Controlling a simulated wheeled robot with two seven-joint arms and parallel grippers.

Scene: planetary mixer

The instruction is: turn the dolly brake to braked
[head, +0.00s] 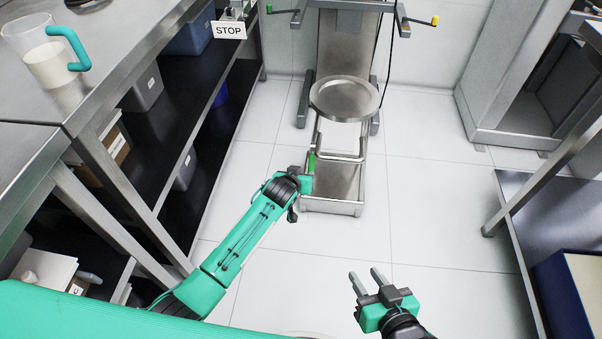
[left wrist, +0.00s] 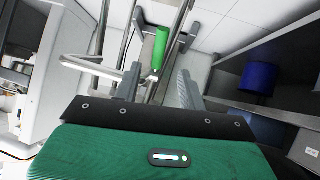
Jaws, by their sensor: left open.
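The steel dolly (head: 345,208) stands on the tiled floor in the middle of the head view, below a round steel plate. A bright green grip (head: 312,161), apparently the brake lever, is at the dolly's left side. In the left wrist view the green grip (left wrist: 161,48) stands beyond my fingertips, in line with the gap between them. My left gripper (head: 309,178) is right by it; its fingers are mostly hidden in the head view. In the left wrist view the left gripper (left wrist: 157,84) is open and empty. My right gripper (head: 368,279) is open and empty above the floor.
A steel bench with a jug (head: 48,50) and shelves of bins (head: 187,35) runs along the left. A STOP sign (head: 229,30) hangs at its far end. Another table (head: 512,220) stands at the right. The floor right of the dolly is clear.

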